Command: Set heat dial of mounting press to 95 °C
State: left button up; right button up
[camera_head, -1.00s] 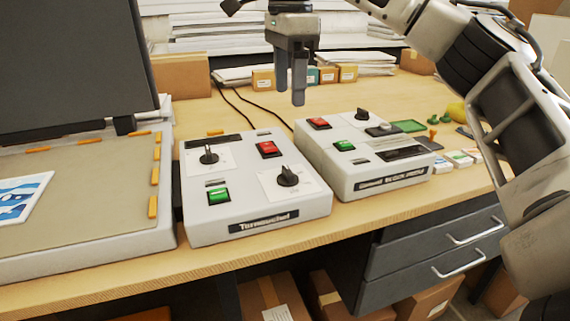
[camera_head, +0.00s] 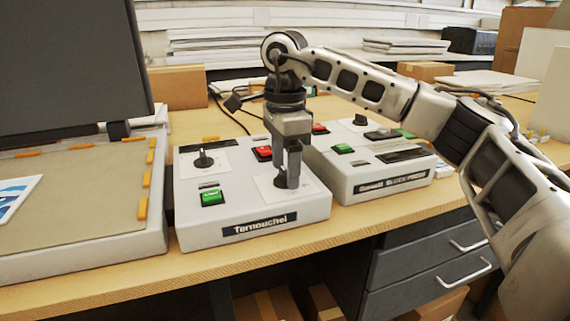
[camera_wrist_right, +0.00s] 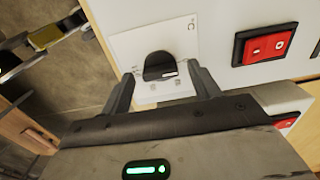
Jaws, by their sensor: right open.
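The control box labelled Ternouchel (camera_head: 262,238) stands beside the large press at the left. My right gripper (camera_head: 287,180) points down over its front right dial (camera_head: 279,183), which is mostly hidden by the fingers in the head view. In the right wrist view the black dial knob (camera_wrist_right: 159,66) sits on a white plate marked °C (camera_wrist_right: 122,45), between the two open fingers of my right gripper (camera_wrist_right: 162,76). Whether the fingers touch it, I cannot tell. The scale reading is not legible. My left gripper is not in view.
The box also carries a rear left dial (camera_head: 204,160), a green switch (camera_head: 213,198) and a red switch (camera_head: 263,153). The large press (camera_head: 75,190) stands close at the left.

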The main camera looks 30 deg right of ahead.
jog(key=c, duration=1)
